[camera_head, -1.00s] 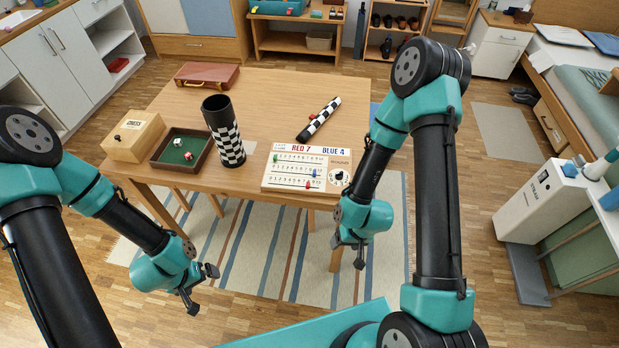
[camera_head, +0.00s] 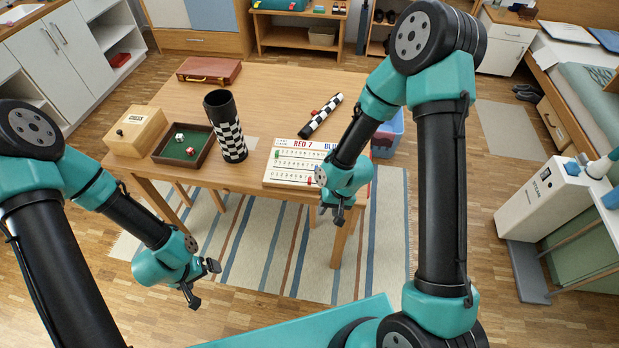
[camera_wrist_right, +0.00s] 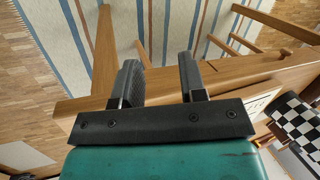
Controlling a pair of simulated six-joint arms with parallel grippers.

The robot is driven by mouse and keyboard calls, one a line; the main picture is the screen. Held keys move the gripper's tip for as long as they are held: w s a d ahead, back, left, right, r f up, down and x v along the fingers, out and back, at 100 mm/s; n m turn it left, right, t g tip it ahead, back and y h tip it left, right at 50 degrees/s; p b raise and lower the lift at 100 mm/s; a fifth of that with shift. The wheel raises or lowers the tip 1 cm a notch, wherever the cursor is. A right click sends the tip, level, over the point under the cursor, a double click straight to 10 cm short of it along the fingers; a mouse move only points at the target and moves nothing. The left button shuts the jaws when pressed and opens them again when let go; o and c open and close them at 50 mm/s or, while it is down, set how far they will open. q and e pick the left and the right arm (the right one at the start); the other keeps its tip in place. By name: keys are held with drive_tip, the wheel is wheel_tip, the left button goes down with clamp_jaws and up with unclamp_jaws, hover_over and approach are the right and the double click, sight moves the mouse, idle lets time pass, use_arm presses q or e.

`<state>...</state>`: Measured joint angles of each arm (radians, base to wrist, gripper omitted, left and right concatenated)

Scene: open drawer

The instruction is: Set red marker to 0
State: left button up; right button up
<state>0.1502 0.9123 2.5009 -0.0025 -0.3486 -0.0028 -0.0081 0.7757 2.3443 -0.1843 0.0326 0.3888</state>
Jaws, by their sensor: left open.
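The white scoreboard (camera_head: 282,173) lies at the table's front edge in the head view and reads RED 7. A small red marker (camera_head: 310,181) sits low on its right part, beside my right wrist. My right gripper (camera_head: 334,212) is in front of the table edge, below the board's right side. My right arm hides the board's right part. In the right wrist view, my right gripper's fingers (camera_wrist_right: 158,75) are apart with nothing between them. A corner of the board (camera_wrist_right: 262,104) shows there at right. My left gripper (camera_head: 203,284) is open and empty, in front of the table.
On the table (camera_head: 275,85) stand a checkered cup (camera_head: 226,125), a dice tray (camera_head: 184,158), a wooden chess box (camera_head: 135,131) and a brown case (camera_head: 209,70). A checkered tube (camera_head: 321,116) lies behind the board. The table's middle is clear.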

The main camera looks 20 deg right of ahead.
drive_tip(key=w+a+r+h, duration=0.2)
drive_tip(key=w+a+r, duration=0.1)
drive_tip(key=w+r, duration=0.55)
wheel_tip(320, 180, up, 12)
drive_tip(key=m+h, duration=0.2)
hover_over(310, 180)
drive_tip(key=shift+w+r, duration=0.1)
wheel_tip(310, 180, down, 18)
drive_tip(key=shift+r, duration=0.25)
drive_tip(key=shift+c, duration=0.4)
clamp_jaws()
